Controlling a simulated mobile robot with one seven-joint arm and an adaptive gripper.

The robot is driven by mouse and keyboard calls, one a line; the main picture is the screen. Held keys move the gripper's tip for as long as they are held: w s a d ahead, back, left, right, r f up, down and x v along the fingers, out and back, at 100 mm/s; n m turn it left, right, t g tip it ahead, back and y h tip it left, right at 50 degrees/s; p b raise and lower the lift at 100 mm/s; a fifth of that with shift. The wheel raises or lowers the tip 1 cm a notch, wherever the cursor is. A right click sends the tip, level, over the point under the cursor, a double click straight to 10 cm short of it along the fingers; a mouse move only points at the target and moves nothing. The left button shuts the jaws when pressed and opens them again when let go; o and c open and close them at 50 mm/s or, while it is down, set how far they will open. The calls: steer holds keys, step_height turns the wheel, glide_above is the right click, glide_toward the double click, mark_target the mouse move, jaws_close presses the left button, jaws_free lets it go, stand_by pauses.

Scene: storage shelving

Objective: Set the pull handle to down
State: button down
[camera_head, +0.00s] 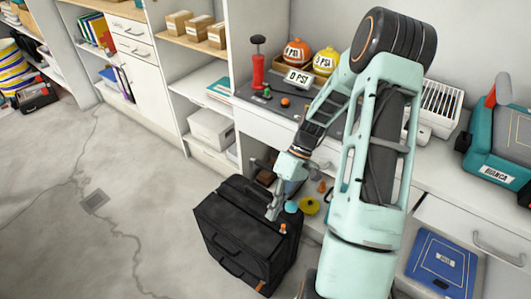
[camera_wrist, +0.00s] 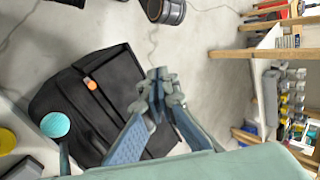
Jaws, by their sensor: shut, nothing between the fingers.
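A black wheeled-looking case (camera_head: 228,222) stands on the floor beside the white counter. It also shows in the wrist view (camera_wrist: 75,100), with an orange tag (camera_wrist: 90,84) on it. A dark carry handle (camera_head: 230,268) lies along its front side. I cannot make out a raised pull handle clearly; the case's back edge is partly hidden by my arm. My gripper (camera_head: 272,214) is shut and empty, pointing down over the right part of the case top. In the wrist view, its fingertips (camera_wrist: 157,84) meet in front of the case. I cannot tell whether they touch it.
White drawers (camera_head: 265,130) and open shelves stand behind. A blue box (camera_head: 440,265) is at right.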

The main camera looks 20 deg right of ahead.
steer(key=w+d+r+n+h+p, duration=0.2)
steer(key=w+r+n+h, duration=0.15)
steer(key=n, duration=0.25)
steer(key=n+t+h+p, duration=0.5)
steer(key=n, duration=0.9)
glide_toward(267, 166)
steer(key=b+x, duration=0.3)
steer(key=x, duration=0.3)
steer(key=shift+d+f, duration=0.2)
steer(key=shift+f, duration=0.15)
steer(key=b+x, duration=0.1)
steer(key=x, duration=0.2)
steer(key=a+b+x, duration=0.1)
steer(key=b+x, duration=0.1)
steer(key=x, duration=0.1)
steer(key=b+x, duration=0.2)
steer(key=x, duration=0.1)
steer(key=shift+s+a+f, duration=0.3)
steer(key=shift+s+f, duration=0.05)
steer(key=shift+f, duration=0.15)
